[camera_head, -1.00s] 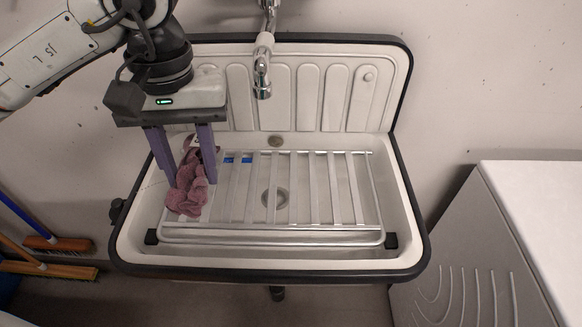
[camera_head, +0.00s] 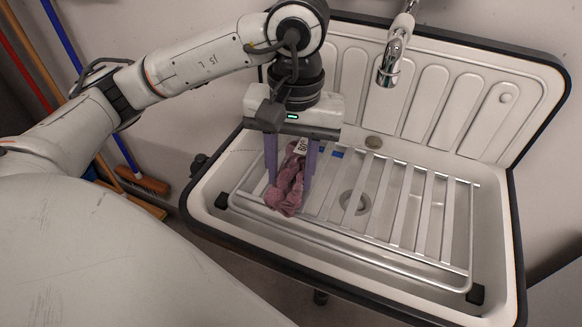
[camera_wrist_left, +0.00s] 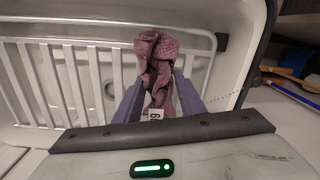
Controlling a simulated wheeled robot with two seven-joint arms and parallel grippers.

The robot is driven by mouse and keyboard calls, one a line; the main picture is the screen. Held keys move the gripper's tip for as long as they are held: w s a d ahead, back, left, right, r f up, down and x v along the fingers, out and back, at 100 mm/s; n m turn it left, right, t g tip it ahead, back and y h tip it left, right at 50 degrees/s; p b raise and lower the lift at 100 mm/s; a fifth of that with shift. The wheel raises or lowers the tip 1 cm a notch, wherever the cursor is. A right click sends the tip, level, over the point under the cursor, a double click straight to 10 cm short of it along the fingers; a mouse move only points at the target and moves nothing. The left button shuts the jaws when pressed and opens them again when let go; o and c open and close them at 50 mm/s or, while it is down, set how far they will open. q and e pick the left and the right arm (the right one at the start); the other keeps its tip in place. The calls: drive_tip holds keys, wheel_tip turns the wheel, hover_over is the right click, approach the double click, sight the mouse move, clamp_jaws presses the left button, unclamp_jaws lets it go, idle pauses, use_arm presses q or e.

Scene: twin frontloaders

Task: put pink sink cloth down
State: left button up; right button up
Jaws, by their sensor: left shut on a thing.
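The pink sink cloth (camera_head: 287,188) hangs crumpled between the purple fingers of my left gripper (camera_head: 290,185), over the left part of the sink. A white tag with dark print shows near its top. In the left wrist view the cloth (camera_wrist_left: 157,70) is pinched between the two fingers (camera_wrist_left: 156,100) and lies above the slatted rack. I cannot tell whether its lower end touches the rack. The white sink (camera_head: 500,215) with a black rim holds the metal slatted rack (camera_head: 400,205). My right gripper is not in view.
A chrome faucet (camera_head: 390,65) hangs from the wall over the back of the sink. The drain (camera_head: 353,201) shows beneath the rack slats. Brooms (camera_head: 140,182) lean at the left of the sink. The middle and right of the rack are bare.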

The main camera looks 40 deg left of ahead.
sight(294, 167)
use_arm(q)
drive_tip(key=shift+f, duration=0.2)
drive_tip(key=o, duration=1.1)
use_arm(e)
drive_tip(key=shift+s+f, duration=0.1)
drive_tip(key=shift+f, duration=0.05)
use_arm(q)
drive_tip(key=shift+r, duration=0.45)
drive_tip(key=r+p, duration=0.1)
drive_tip(key=r, duration=0.4)
drive_tip(key=r+p, duration=0.2)
drive_tip(key=r, duration=0.3)
drive_tip(key=shift+w+d+r, duration=0.15)
drive_tip(key=shift+w+r, duration=0.05)
drive_tip(key=shift+r, duration=0.55)
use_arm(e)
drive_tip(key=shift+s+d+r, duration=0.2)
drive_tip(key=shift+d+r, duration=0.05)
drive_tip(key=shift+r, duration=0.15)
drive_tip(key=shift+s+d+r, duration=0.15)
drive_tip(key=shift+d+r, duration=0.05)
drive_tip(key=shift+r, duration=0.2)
use_arm(q)
drive_tip(key=shift+s+d, duration=0.1)
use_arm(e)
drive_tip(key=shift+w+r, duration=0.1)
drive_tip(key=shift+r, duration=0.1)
